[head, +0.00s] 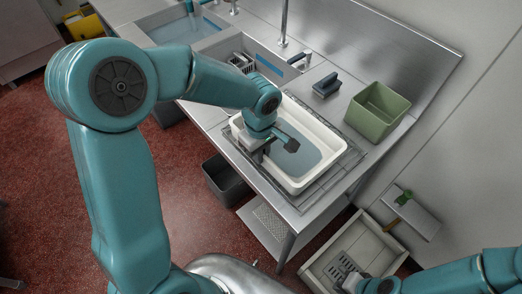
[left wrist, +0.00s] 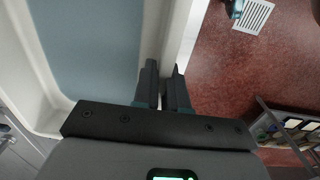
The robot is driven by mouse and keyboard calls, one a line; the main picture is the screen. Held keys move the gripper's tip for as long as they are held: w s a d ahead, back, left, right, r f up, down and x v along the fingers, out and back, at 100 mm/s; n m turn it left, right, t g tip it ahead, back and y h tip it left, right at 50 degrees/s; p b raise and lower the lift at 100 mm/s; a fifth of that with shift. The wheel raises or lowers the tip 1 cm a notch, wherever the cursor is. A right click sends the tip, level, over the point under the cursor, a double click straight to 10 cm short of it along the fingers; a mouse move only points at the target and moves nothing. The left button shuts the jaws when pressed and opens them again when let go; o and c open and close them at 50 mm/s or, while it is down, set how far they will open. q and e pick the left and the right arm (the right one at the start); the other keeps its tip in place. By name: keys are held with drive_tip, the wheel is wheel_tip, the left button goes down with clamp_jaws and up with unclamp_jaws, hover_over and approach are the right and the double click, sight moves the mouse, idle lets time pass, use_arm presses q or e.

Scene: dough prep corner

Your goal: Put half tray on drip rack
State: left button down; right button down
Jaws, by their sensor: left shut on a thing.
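The half tray (head: 319,172) is a cream, rectangular, shallow tray with a blue-grey inside. In the head view it sits over the grey drip rack (head: 351,163) at the near end of the steel counter; I cannot tell whether it rests fully on it. My left gripper (head: 264,152) is shut on the tray's left rim. In the left wrist view its two fingers (left wrist: 164,88) straddle the cream rim (left wrist: 178,30). My right gripper (head: 350,283) is low at the bottom right, by a slotted grey piece (head: 341,268); its jaws are unclear.
A green bin (head: 377,111) and a dark blue-handled block (head: 326,86) stand beyond the tray. A sink (head: 240,45) with a tap lies behind. A pale open box (head: 320,265) is at the lower right. A dark bin (head: 225,180) stands beneath the counter edge.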

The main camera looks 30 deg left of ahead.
use_arm(q)
drive_tip(key=shift+w+d, duration=0.1)
drive_tip(key=c, duration=1.6)
unclamp_jaws()
drive_tip(key=shift+f, duration=0.1)
drive_tip(key=o, duration=0.4)
drive_tip(key=r, duration=1.2)
drive_tip(key=shift+s+r, duration=0.2)
drive_tip(key=shift+s, duration=0.15)
